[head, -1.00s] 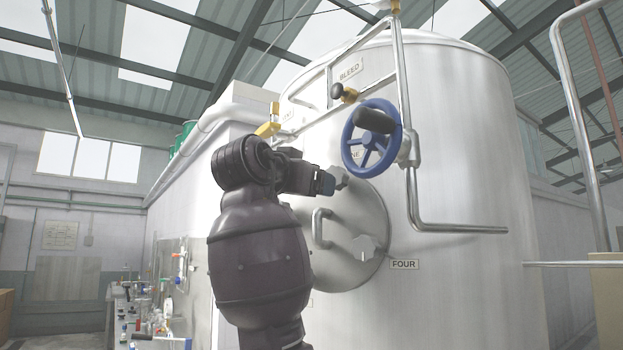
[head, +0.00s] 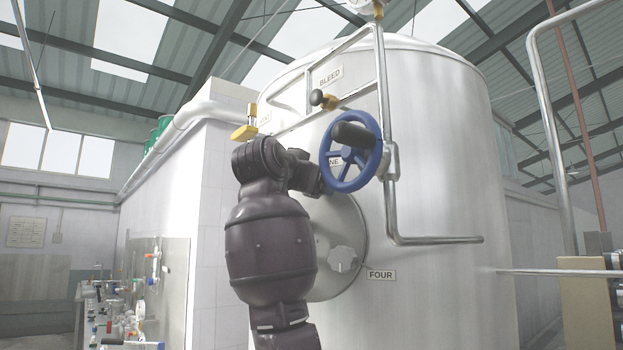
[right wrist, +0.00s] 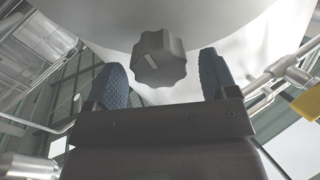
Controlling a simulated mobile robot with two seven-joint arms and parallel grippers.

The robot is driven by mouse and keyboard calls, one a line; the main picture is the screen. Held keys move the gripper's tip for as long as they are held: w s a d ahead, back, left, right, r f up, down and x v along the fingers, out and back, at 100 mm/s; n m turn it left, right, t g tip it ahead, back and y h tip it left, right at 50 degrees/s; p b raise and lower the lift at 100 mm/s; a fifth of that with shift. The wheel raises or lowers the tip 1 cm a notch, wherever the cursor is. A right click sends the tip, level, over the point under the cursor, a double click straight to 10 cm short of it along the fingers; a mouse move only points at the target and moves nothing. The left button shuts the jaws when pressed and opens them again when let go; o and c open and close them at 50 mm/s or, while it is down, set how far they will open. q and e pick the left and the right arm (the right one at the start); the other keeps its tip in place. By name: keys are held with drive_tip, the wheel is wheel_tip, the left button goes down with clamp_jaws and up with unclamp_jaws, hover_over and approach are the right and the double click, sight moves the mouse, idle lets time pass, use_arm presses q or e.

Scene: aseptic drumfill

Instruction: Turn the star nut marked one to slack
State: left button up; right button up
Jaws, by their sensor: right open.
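A grey star nut (right wrist: 160,58) with a pale mark on its face shows in the right wrist view, on the edge of the round hatch. My right gripper (right wrist: 163,78) is open, one blue-padded finger on each side of the nut with gaps between. In the head view my right arm reaches up to the hatch (head: 350,235), its gripper (head: 318,186) mostly hidden by the arm and the blue handwheel. A label ending in "NE" (head: 335,162) is partly hidden behind the wheel. The nut there is hidden too. My left gripper is not in view.
The blue handwheel (head: 350,158) with a black knob stands close to my right wrist. A steel pipe (head: 387,130) runs down beside it. Another star nut (head: 342,259), labelled FOUR (head: 380,275), is lower on the hatch. A yellow valve handle (head: 244,132) is at upper left.

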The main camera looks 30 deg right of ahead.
drive_tip(key=shift+w+d, duration=0.25)
drive_tip(key=shift+d, duration=0.2)
drive_tip(key=c, duration=0.9)
